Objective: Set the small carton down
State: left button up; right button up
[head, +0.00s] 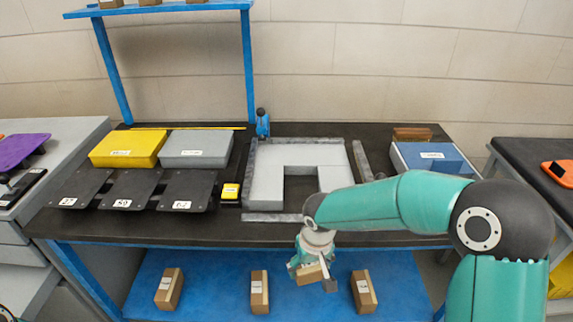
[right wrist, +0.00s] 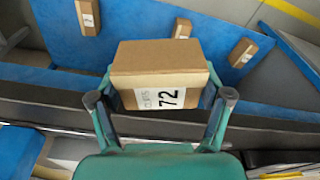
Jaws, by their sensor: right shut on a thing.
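My right gripper (head: 318,274) is shut on a small brown carton (head: 308,275), in front of the black bench top and, in the head view, over the blue lower shelf (head: 220,270). In the right wrist view the held carton (right wrist: 160,62) sits between the two fingers of my right gripper (right wrist: 160,100), its white label reading 72 towards the camera. I cannot tell its height above the shelf. My left gripper is not in view.
Three similar cartons stand apart on the lower shelf: left (head: 169,289), middle (head: 259,291) and right (head: 363,291). The bench top (head: 120,225) holds a grey U-shaped block (head: 265,185), yellow (head: 128,148) and grey (head: 197,149) boxes, black trays and a blue box (head: 432,158).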

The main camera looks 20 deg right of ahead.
jog(key=shift+w+a, duration=0.1)
jog(key=shift+a+r, duration=0.1)
jog(key=shift+a, duration=0.05)
